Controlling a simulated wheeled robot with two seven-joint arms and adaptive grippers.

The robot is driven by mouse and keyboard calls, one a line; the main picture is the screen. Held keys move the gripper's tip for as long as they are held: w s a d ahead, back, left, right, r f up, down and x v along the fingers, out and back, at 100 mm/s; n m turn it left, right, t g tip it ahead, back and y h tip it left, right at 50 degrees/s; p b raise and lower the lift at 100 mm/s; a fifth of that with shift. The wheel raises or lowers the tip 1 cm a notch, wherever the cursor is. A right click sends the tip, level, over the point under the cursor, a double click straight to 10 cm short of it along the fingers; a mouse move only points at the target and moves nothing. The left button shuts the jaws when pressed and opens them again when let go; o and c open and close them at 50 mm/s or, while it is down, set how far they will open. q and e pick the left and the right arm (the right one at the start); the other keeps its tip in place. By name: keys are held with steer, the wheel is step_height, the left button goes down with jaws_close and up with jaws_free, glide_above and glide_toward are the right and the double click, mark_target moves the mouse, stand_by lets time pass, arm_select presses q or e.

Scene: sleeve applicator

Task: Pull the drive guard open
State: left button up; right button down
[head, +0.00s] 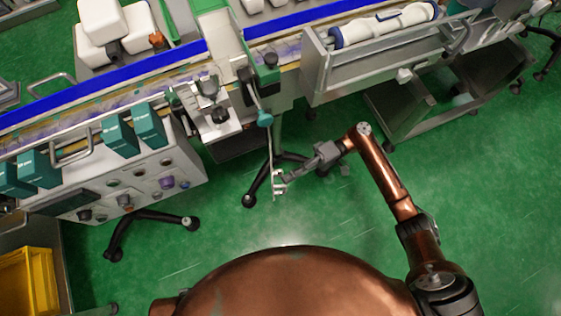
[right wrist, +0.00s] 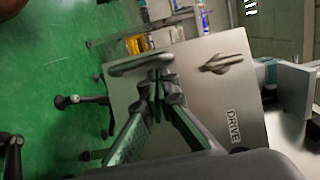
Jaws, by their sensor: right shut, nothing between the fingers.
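The drive guard (right wrist: 200,95) is a flat grey metal panel with the label DRIVE, seen in the right wrist view. A bar handle (right wrist: 125,68) stands out near its left edge, and a smaller latch-like fitting (right wrist: 222,64) sits to the right. My right gripper (right wrist: 158,76) is shut and empty, its fingertips overlapping the bar handle in the picture; I cannot tell if they touch it. In the head view the right gripper (head: 278,185) is over the green floor in front of the machine. I cannot clearly pick out the guard there. My left gripper is not in view.
The conveyor line (head: 100,85) with blue rails runs across the back. A control cabinet (head: 130,185) with knobs and teal boxes stands at left, and a yellow bin (head: 28,283) at lower left. A wheeled cart (head: 440,112) stands at right. The floor between is mostly clear.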

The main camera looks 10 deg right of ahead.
steer(key=shift+w+d, duration=0.15)
steer(key=shift+d, duration=0.4)
